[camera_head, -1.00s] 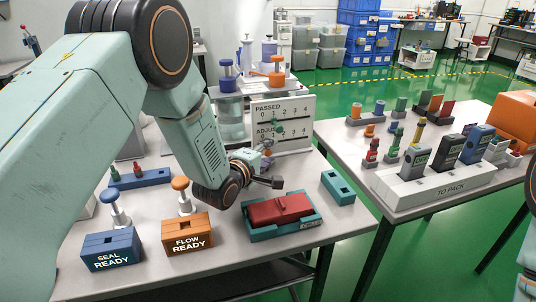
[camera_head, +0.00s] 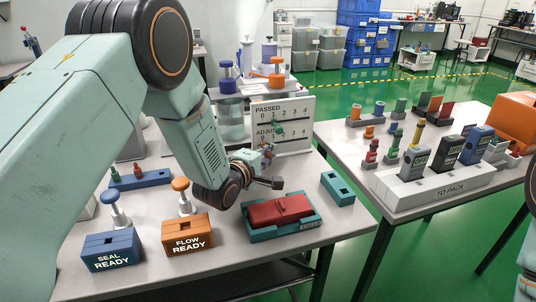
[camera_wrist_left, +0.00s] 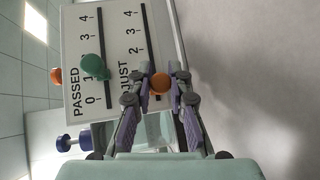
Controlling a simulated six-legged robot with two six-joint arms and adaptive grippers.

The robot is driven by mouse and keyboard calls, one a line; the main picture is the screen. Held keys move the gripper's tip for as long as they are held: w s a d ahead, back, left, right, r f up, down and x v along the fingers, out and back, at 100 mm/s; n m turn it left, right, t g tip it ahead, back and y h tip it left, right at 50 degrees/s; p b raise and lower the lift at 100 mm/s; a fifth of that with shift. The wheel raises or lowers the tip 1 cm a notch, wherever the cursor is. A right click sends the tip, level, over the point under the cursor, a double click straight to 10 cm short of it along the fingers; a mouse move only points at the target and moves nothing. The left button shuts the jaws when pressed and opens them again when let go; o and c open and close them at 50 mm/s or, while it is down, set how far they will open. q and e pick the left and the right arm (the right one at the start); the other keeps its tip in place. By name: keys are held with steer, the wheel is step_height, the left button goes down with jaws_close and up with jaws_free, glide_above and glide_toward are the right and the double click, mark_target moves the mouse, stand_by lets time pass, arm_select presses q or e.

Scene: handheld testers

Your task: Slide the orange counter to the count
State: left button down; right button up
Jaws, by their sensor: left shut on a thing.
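A white board (camera_head: 299,107) with a PASSED row above an ADJUST row, each numbered up to 4, stands at the back of the left table. In the left wrist view the board (camera_wrist_left: 82,25) appears turned on its side. The orange counter (camera_wrist_left: 157,83) is a round knob at the ADJUST row, below the 2 in that view; its exact mark is hidden by my fingers. My left gripper (camera_wrist_left: 158,82) is shut on it, one finger each side. It also shows at the board in the head view (camera_head: 267,152). A green counter (camera_wrist_left: 93,66) sits on the PASSED row.
In front lie a teal tray with a red case (camera_head: 280,208), an orange FLOW READY block (camera_head: 188,236) and a blue SEAL READY block (camera_head: 111,250). Pumps (camera_head: 229,78) stand behind left of the board. Another table holds a TO PACK rack (camera_head: 435,190).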

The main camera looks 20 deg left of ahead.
arm_select(q)
steer(key=w+d, duration=0.2)
steer(key=d, duration=0.1)
steer(key=w+d, duration=0.1)
steer(key=d, duration=0.1)
steer(key=shift+w+f+p, duration=0.1)
steer(key=shift+w+p, duration=0.05)
steer(key=shift+p, duration=0.2)
steer(key=c, duration=1.3)
jaws_free()
steer(key=shift+o, duration=0.4)
steer(key=v, duration=1.2)
